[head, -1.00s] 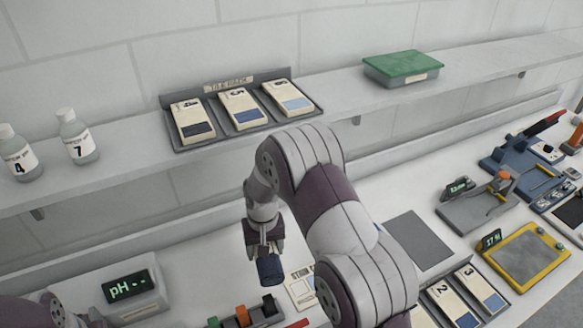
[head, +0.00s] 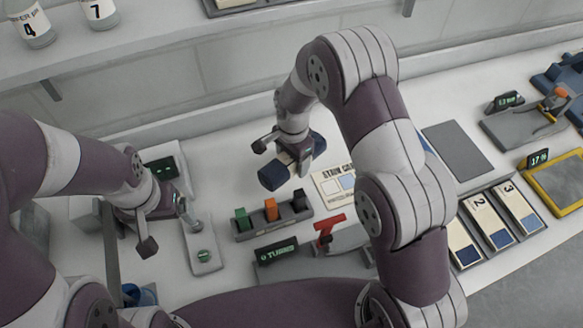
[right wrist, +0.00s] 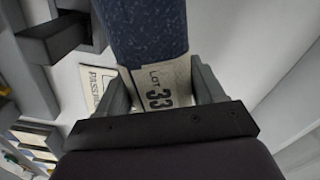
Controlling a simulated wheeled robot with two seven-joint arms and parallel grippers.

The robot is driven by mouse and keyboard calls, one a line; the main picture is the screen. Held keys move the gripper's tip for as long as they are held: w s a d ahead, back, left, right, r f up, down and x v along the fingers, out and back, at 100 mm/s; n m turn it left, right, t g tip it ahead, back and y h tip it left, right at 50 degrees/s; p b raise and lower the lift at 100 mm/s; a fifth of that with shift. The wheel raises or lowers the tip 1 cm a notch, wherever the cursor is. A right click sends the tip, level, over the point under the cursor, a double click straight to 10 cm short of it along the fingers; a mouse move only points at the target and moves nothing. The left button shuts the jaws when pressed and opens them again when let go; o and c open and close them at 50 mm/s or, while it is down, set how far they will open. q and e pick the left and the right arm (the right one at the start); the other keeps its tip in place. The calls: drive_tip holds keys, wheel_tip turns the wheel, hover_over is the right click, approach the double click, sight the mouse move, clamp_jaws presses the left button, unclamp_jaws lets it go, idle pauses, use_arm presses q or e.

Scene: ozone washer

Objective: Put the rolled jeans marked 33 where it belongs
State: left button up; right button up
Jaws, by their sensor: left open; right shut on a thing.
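The rolled jeans (head: 273,177) are a dark blue roll with a pale band. In the right wrist view the jeans (right wrist: 148,35) carry a cream label (right wrist: 163,90) reading "LOT 33". My right gripper (head: 296,160) is shut around the middle of the roll and holds it above the bench, behind the colored switches. Both blue ends stick out of the jaws. My left gripper (head: 168,232) is open and empty at the left, near the pH meter (head: 163,168) and a small pale device (head: 203,250).
A block with green, orange and black parts (head: 271,216) stands in front of the jeans. A "TUMB..." sign (head: 277,251) and red-handled device (head: 330,232) are nearby. A stain card (head: 335,187), grey mat (head: 455,150) and numbered tiles (head: 480,222) lie right. A shelf (head: 190,50) runs behind.

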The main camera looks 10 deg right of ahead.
sight(289, 182)
drive_tip(key=f, duration=0.1)
drive_tip(key=f+p, duration=0.1)
drive_tip(key=f, duration=0.1)
drive_tip(key=s+a+f, duration=0.1)
drive_tip(key=shift+f, duration=0.15)
drive_tip(key=shift+w+f, duration=0.1)
drive_tip(key=shift+f, duration=0.25)
drive_tip(key=o, duration=1.3)
drive_tip(key=shift+f, duration=0.15)
